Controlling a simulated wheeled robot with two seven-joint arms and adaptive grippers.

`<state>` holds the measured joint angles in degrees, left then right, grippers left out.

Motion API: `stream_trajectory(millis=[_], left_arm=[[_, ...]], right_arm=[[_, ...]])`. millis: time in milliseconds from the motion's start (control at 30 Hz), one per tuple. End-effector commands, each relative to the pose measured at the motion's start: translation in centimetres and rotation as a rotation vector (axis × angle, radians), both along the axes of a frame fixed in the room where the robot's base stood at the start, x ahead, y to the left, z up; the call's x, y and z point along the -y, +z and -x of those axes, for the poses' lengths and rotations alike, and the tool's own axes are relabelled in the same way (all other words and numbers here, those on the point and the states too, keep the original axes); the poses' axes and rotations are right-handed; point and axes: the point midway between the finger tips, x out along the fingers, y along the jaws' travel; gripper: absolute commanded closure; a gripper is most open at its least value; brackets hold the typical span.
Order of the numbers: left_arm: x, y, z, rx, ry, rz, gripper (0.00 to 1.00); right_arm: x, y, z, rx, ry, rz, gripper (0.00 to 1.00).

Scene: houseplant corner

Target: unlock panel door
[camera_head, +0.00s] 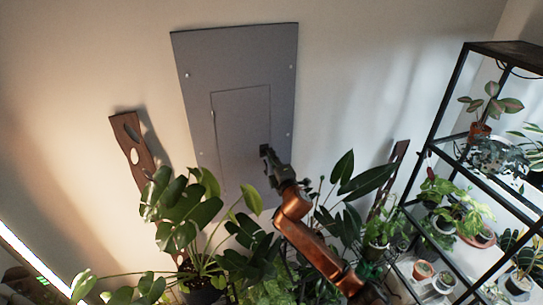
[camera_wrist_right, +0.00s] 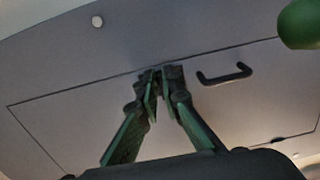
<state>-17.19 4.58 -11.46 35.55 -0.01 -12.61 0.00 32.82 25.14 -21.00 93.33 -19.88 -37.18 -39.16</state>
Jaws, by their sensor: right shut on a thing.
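A grey panel (camera_head: 235,60) is fixed to the wall, with a rectangular panel door (camera_head: 240,115) in its middle. The door looks closed, its outline flush with the panel around it. My right gripper (camera_head: 266,152) reaches up to the right edge of the door. In the right wrist view, the fingers of my right gripper (camera_wrist_right: 158,84) come together on a small dark latch (camera_wrist_right: 172,71) at the door's edge, mostly hidden by the fingertips. A dark bar handle (camera_wrist_right: 226,77) is on the door beside them, apart from the fingers. My left gripper is out of view.
Large leafy plants (camera_head: 185,210) stand below the panel on both sides of my right arm. A black metal shelf (camera_head: 455,95) with several potted plants is at the right. A dark wooden board (camera_head: 131,155) leans at the left.

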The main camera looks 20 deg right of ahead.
Motion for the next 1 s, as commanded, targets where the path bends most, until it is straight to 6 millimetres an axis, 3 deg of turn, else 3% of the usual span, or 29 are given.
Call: stream_trajectory(millis=[500, 533, 767, 1000], left_arm=[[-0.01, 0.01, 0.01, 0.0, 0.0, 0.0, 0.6], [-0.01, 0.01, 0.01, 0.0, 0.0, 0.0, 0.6], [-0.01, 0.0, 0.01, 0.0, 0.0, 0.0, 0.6], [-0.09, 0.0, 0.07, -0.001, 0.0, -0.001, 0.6]], right_arm=[[0.08, -0.08, -0.01, -0.002, -0.001, -0.021, 1.0], [0.07, -0.08, -0.01, -0.002, -0.001, -0.021, 0.93], [0.04, -0.07, -0.01, -0.002, -0.001, -0.02, 0.77], [0.0, -0.06, -0.01, -0.002, 0.0, -0.02, 0.76]])
